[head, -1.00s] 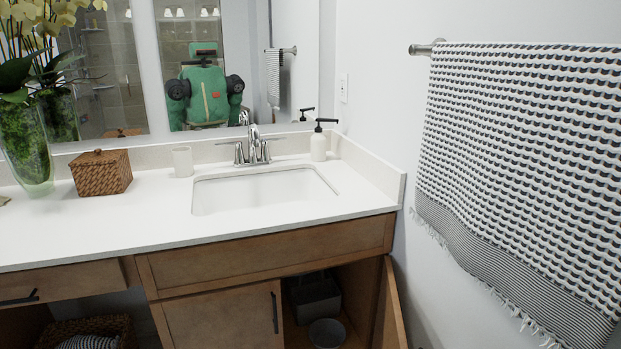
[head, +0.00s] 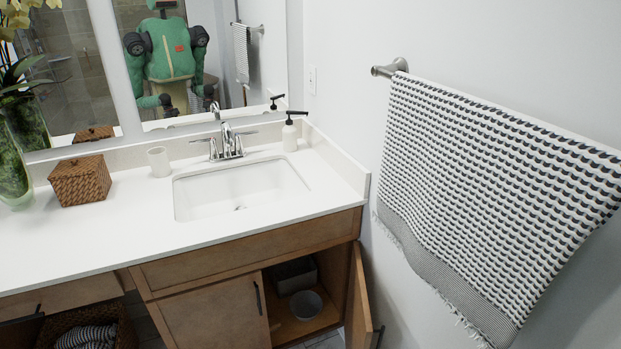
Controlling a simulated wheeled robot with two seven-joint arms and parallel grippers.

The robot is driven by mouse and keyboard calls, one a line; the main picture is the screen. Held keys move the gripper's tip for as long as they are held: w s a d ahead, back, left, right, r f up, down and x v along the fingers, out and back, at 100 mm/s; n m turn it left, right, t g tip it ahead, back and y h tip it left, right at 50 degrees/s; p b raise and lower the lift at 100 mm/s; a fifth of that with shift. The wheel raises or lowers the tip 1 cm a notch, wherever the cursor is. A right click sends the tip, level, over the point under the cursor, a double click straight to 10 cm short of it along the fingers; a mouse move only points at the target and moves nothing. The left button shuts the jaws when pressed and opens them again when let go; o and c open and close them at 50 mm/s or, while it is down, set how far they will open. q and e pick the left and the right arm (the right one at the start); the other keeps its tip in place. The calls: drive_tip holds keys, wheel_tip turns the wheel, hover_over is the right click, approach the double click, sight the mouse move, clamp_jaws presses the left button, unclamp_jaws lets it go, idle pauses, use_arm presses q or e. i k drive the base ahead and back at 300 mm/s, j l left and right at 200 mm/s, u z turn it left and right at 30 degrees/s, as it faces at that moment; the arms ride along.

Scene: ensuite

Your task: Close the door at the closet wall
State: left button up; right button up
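The vanity cabinet under the sink has two brown wooden doors. Its right door (head: 359,300) stands open, swung out toward me beside the right wall, with a dark handle (head: 378,336) near its lower edge. The left door (head: 212,316) is shut and has a dark vertical handle. Inside the open half are a grey bowl (head: 306,304) and a dark box (head: 295,275). No closet wall is labelled or clear in view. Neither of my grippers shows directly; my body appears only in the mirror, where gripper states are not clear.
A white counter (head: 100,236) with a sink (head: 240,188) spans the left and middle. A woven box, cup and soap bottle (head: 290,132) stand on it. A patterned towel (head: 480,190) hangs from a bar on the right wall. A basket (head: 90,330) sits at lower left.

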sight(358, 331)
drive_tip(key=k+l+u, duration=0.1)
drive_tip(key=l, duration=0.25)
drive_tip(key=k+l, duration=0.15)
drive_tip(key=l, duration=0.25)
drive_tip(key=k+l+u, duration=0.15)
drive_tip(key=l, duration=0.2)
drive_tip(key=k+l+u, duration=0.1)
drive_tip(key=l, duration=0.25)
drive_tip(key=k+l+u, duration=0.1)
drive_tip(key=l, duration=0.3)
drive_tip(key=k+l, duration=0.15)
drive_tip(key=l, duration=0.25)
drive_tip(key=k+l+u, duration=0.15)
drive_tip(key=l, duration=0.25)
